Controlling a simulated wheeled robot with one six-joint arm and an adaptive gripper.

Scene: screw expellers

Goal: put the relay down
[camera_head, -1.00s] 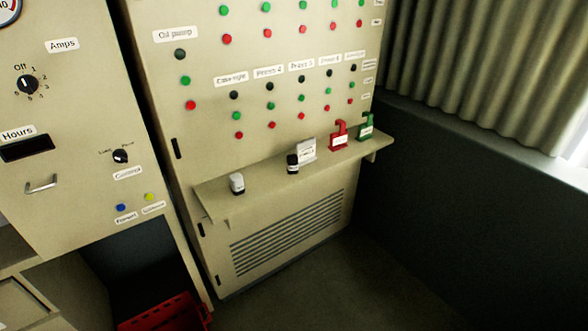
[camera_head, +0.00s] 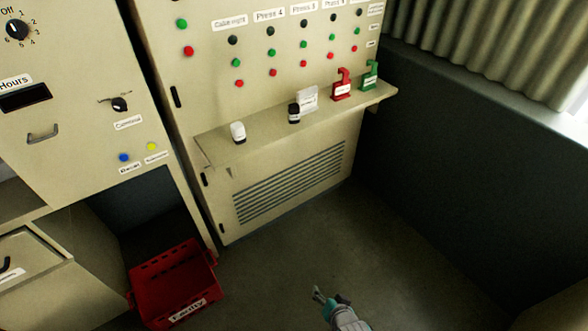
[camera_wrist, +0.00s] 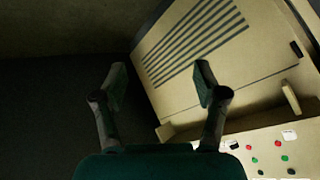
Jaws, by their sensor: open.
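My gripper (camera_head: 319,294) shows at the bottom of the head view, above the floor and well away from the shelf. In the wrist view its two fingers (camera_wrist: 160,76) are spread apart with nothing between them. A small white-topped block (camera_head: 238,132) stands on the left part of the cabinet shelf (camera_head: 264,136). A small black block with a white part (camera_head: 294,113) stands near the shelf's middle. Either could be the relay; I cannot tell which. Neither touches my gripper.
A white card (camera_head: 308,99), a red lock-like tag (camera_head: 342,86) and a green one (camera_head: 370,76) stand on the shelf's right half. A red open box (camera_head: 172,285) sits at lower left. A dark wall (camera_head: 450,170) bounds the right. The middle floor is clear.

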